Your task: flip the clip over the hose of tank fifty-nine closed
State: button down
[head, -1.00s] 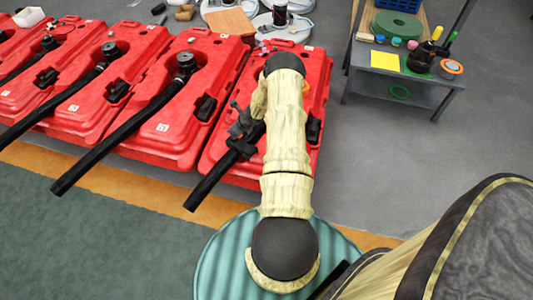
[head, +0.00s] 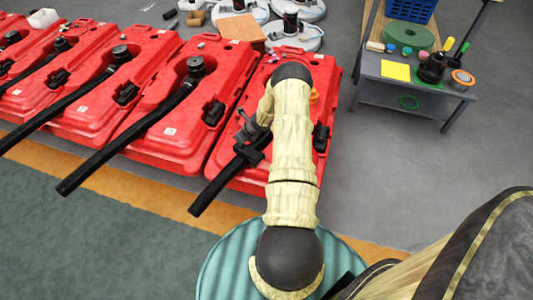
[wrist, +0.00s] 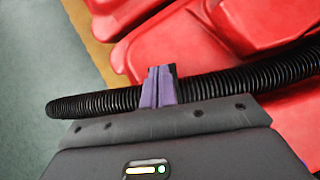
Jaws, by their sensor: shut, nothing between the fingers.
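The rightmost red tank (head: 232,172) is partly hidden under my arm in the head view; I cannot read its number. Its black hose (head: 215,188) runs out over the tank's front edge. A dark block, seemingly the clip (head: 250,150), sits at the hose near my gripper (head: 257,127); I cannot tell whether its flap is up or down. In the wrist view, the ribbed hose (wrist: 105,102) crosses behind my gripper (wrist: 158,84). The purple fingers are together and empty, in front of the hose; contact is unclear. A small dark piece shows behind the fingertips.
More red tanks (head: 150,138) with black hoses stand in a row to the left. A grey bench (head: 425,90) with a blue crate (head: 411,9) and small items stands at the right. Grey floor (head: 400,165) is clear between the tanks and bench.

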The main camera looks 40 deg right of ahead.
notch_tip(320, 180, up, 14)
jog(key=p, duration=0.6)
jog(key=shift+w+d, duration=0.2)
jog(key=shift+w, duration=0.15)
jog(key=shift+f, duration=0.1)
